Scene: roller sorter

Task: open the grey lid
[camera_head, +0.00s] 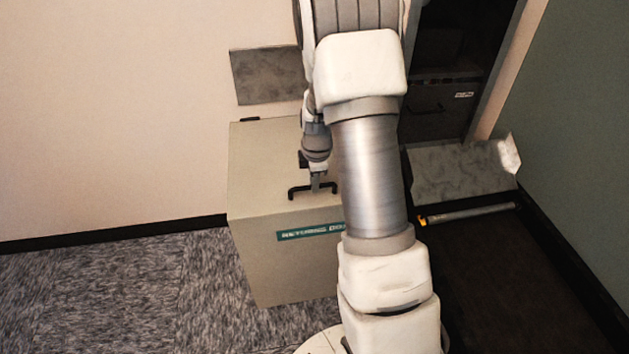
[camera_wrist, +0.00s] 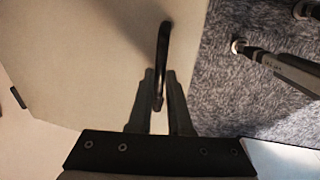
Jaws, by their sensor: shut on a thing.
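The grey lid (camera_head: 262,158) is the flat top of a box with a green label reading "RETURNS BO…"; the rest of the label is hidden behind my arm. The lid lies level and looks closed. A black bar handle (camera_head: 300,193) stands on it near the front edge. My gripper (camera_head: 316,184) is at this handle, with its fingers pointing down. In the wrist view, the two fingers of my gripper (camera_wrist: 160,92) are on either side of the handle (camera_wrist: 163,45), shut on it. The lid (camera_wrist: 90,50) fills the left of that view.
A grey panel (camera_head: 265,76) is on the wall behind the box. A dark roller bed (camera_head: 490,280) with a loose roller (camera_head: 468,213) lies to the right, below a marbled flap (camera_head: 455,175). Carpet (camera_head: 110,290) to the left is clear. My arm hides the box's right side.

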